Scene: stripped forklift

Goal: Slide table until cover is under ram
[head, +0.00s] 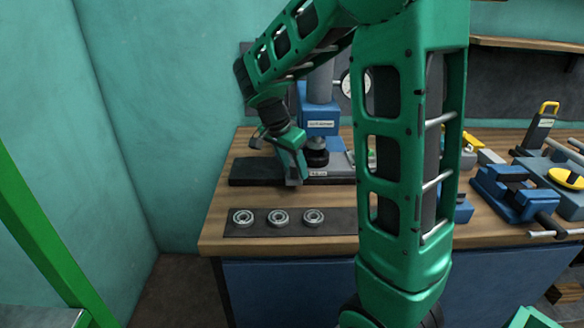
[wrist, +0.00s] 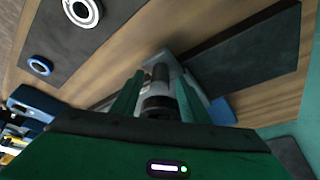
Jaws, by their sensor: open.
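A blue press head (head: 319,122) stands on the bench, with a dark round ram (head: 317,157) below it. A grey sliding table (head: 338,162) shows beside the ram, partly hidden by my arm. A long dark rail (head: 250,172) runs left from it. My gripper (head: 294,180) is open at the front edge of the rail, left of the ram. In the wrist view, a dark cylindrical part (wrist: 158,92) shows between my open fingers, over a grey plate; I cannot tell whether it is the ram or the cover, or whether the fingers touch anything.
Three bearing rings (head: 279,216) lie on a dark mat (head: 340,222) at the bench front. A blue vise (head: 512,192) and yellow-marked tools stand at the right. A gauge (head: 346,84) is behind the press. Bare wood (head: 222,200) shows at the left.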

